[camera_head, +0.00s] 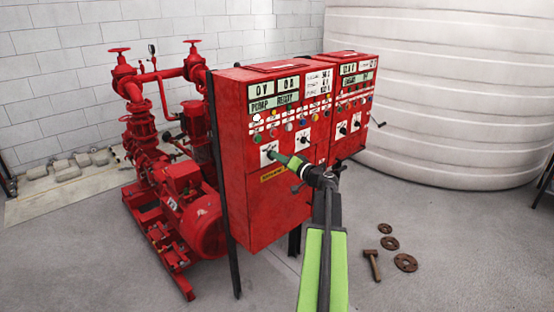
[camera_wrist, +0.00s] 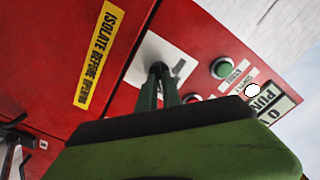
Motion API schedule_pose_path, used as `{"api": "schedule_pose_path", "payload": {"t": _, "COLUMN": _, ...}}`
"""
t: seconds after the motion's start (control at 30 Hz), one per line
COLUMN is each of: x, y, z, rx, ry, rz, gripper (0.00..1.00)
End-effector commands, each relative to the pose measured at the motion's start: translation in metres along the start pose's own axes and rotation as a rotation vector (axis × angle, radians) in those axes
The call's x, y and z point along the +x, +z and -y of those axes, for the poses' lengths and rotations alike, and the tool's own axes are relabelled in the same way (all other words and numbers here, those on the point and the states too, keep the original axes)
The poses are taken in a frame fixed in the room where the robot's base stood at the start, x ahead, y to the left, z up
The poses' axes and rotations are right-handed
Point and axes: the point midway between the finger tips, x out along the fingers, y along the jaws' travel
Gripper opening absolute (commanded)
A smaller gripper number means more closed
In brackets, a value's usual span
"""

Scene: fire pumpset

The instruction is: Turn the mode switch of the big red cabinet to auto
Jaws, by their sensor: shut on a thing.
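The big red cabinet (camera_head: 262,215) stands in the middle of the head view, with displays, lamps and buttons on its upper front. Its mode switch is a black knob (camera_wrist: 158,69) on a white plate (camera_wrist: 150,48); the plate also shows at the lower left of the panel in the head view (camera_head: 264,158). My gripper (camera_head: 273,153) reaches to this plate, and its fingers are shut on the knob. The wrist view is turned on its side. The fingers and green wrist body hide part of the plate, and I cannot read the knob's position.
A smaller red cabinet (camera_head: 352,125) stands at the right. A red pump set (camera_head: 185,200) stands at the left, and a large white tank (camera_head: 440,90) behind. A hammer (camera_head: 372,265) and rusty flanges (camera_head: 405,262) lie on the floor. A green button (camera_wrist: 222,68) sits near the fingers.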

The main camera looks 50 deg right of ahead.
Motion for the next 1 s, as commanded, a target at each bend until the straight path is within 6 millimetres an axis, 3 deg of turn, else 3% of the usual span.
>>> {"api": "schedule_pose_path", "payload": {"t": 0.37, "x": 0.001, "y": -0.001, "z": 0.001, "rx": 0.010, "ry": -0.003, "rz": -0.003, "gripper": 0.00}}
{"api": "schedule_pose_path", "payload": {"t": 0.4, "x": 0.001, "y": -0.001, "z": 0.001, "rx": 0.010, "ry": -0.003, "rz": -0.003, "gripper": 0.10}}
{"api": "schedule_pose_path", "payload": {"t": 0.57, "x": 0.001, "y": -0.001, "z": 0.001, "rx": 0.008, "ry": -0.002, "rz": -0.003, "gripper": 0.31}}
{"api": "schedule_pose_path", "payload": {"t": 0.87, "x": -0.002, "y": -0.001, "z": 0.000, "rx": 0.006, "ry": 0.000, "rz": -0.002, "gripper": 0.31}}
{"api": "schedule_pose_path", "payload": {"t": 1.0, "x": -0.019, "y": -0.001, "z": 0.000, "rx": 0.006, "ry": 0.002, "rz": -0.004, "gripper": 0.31}}
